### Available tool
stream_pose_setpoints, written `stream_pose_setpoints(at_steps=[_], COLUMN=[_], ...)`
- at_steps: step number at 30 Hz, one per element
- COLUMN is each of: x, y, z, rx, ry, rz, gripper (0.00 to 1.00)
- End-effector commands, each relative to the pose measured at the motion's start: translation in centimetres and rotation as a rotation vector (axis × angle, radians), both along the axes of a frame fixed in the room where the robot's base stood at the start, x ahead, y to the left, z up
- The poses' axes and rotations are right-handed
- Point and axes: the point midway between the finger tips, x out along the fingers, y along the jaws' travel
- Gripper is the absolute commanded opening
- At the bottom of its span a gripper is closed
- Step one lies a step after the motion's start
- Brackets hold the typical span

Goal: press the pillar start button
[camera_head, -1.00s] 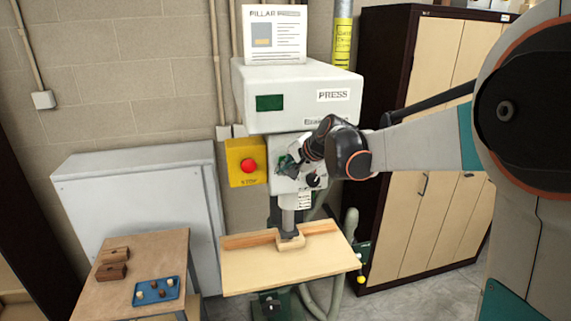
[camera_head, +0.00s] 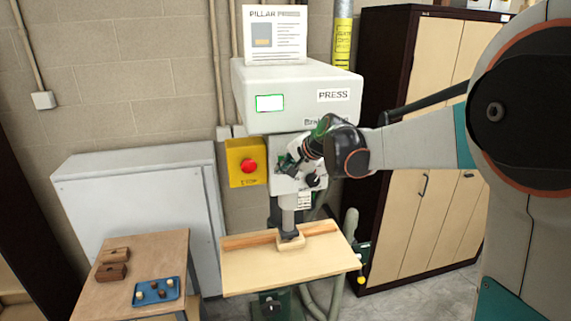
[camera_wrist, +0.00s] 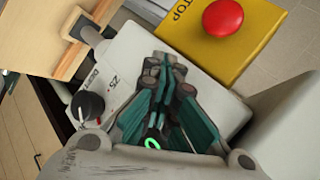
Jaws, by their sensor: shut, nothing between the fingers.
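The press (camera_head: 296,93), labelled PRESS, stands on a pillar with a grey control face below its head. My gripper (camera_head: 291,165) is shut and empty at this face. In the wrist view my teal fingers (camera_wrist: 168,112) lie close together over the light panel. A glowing green ring (camera_wrist: 152,143), apparently the start button's light, shows beside the fingers and is partly covered by them. Contact cannot be made out. The press display (camera_head: 270,103) is lit white with a green edge.
A yellow box with a red stop button (camera_head: 248,166) is just left of my gripper. A black knob (camera_wrist: 88,106) is on the panel. The press's wooden table (camera_head: 275,269) is below. A side table (camera_head: 135,244) holds blocks and a blue tray; a tall cabinet (camera_head: 415,225) stands right.

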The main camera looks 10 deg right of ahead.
Motion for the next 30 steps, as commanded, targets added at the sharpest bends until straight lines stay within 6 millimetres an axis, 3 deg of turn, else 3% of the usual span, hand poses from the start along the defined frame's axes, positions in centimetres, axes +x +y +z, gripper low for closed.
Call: stream_pose_setpoints(at_steps=[12,23,30], x=[-1.7,-1.9,-3.9], y=[0.0,0.0,-0.1], z=[0.0,0.0,0.0], rx=[0.000,0.000,0.000], ry=[0.000,0.000,0.000], rz=[0.000,0.000,-0.001], gripper=[0.00,0.00,0.00])
